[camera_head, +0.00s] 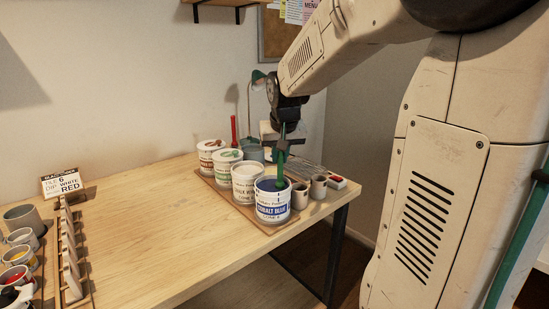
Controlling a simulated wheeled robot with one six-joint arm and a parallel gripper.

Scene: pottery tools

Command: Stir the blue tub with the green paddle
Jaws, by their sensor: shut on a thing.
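The blue tub (273,206), a white bucket marked "COBALT BLUE" with dark blue glaze inside, stands on a brown tray near the table's right end. My gripper (284,139) is above the tub and shut on the green paddle (281,167). The paddle hangs roughly upright, and its lower end is at the tub's opening, over the blue surface. I cannot tell how deep it reaches. The gripper's fingertips are small and dark here.
Other white tubs (245,181) stand in a row behind the blue tub on the tray (224,191). Small cups (300,196) stand close on its right. Cups of colour (18,256) and a rack (70,250) are at the left. The middle of the table (150,225) is clear.

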